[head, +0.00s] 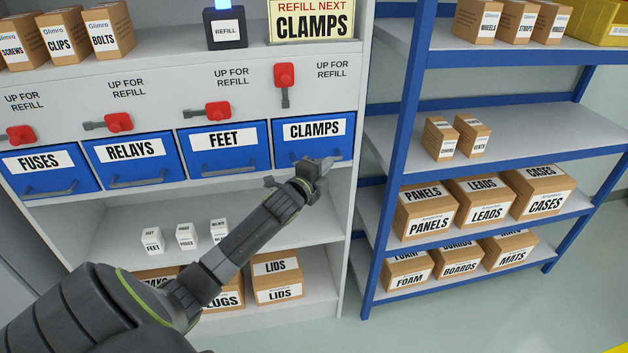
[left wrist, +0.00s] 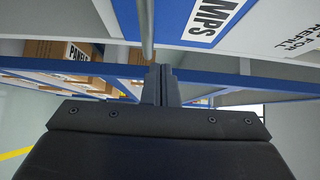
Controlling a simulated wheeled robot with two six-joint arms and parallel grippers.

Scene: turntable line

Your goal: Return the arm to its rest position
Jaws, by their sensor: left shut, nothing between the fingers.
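My left arm reaches in from the lower left of the head view, and its gripper (head: 322,168) is shut with nothing between the fingers. The fingertips are just in front of the lower edge of the blue CLAMPS drawer (head: 290,131), by its handle; I cannot tell whether they touch. In the left wrist view the closed fingers (left wrist: 161,84) show below the blue drawer front (left wrist: 177,20), with the grey handle bar (left wrist: 147,30) beside them. My right gripper is in neither view.
Blue drawers FUSES (head: 45,170), RELAYS (head: 134,161) and FEET (head: 224,148) line up to the left. Red-knobbed levers sit above; the CLAMPS lever (head: 284,85) points down, the others sideways. A blue-framed rack (head: 400,130) with cartons stands right. Floor (head: 480,320) in front is clear.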

